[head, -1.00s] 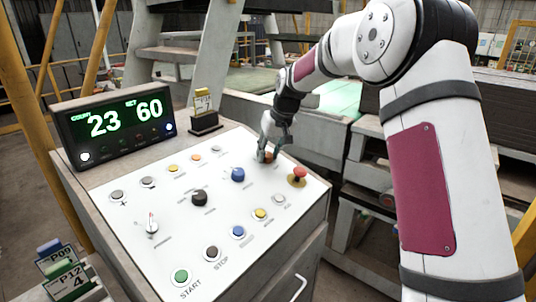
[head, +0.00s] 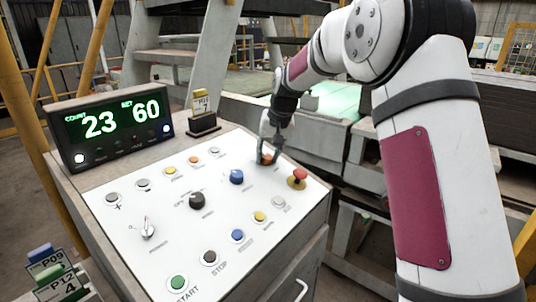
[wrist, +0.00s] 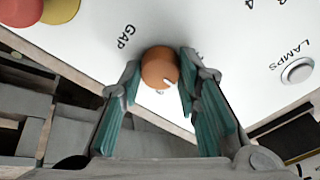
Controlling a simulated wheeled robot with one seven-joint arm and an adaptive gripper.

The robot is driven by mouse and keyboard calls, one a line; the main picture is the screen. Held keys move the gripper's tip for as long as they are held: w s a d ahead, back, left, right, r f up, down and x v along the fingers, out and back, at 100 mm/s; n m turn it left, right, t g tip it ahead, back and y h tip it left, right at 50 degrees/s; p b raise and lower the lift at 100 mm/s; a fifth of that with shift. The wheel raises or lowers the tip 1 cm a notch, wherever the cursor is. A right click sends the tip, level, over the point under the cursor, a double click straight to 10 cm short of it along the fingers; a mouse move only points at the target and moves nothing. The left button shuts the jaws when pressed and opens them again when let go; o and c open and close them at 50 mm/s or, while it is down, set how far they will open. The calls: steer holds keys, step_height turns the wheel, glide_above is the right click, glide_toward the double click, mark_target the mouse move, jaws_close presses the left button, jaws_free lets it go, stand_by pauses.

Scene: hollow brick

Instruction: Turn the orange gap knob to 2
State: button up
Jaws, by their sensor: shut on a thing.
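The orange gap knob (wrist: 160,68) sits on the white control panel (head: 165,215), beside the printed word GAP in the wrist view. It has a small white mark on its lower right face. In the head view the knob (head: 267,158) is partly hidden by my gripper (head: 266,152), at the panel's far right part. My gripper (wrist: 157,85) is shut on the knob, with one teal-padded finger on each side of it.
A red mushroom button (head: 299,175) on a yellow base stands close to the knob. A blue knob (head: 236,177) and a black knob (head: 197,201) are to its left. A display (head: 111,126) reading 23 and 60 stands at the panel's far left edge.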

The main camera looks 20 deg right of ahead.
steer(key=o, duration=1.2)
steer(key=shift+c, duration=0.2)
steer(key=shift+r, duration=0.1)
steer(key=v, duration=1.1)
steer(key=shift+s+r, duration=0.15)
steer(key=shift+r, duration=0.2)
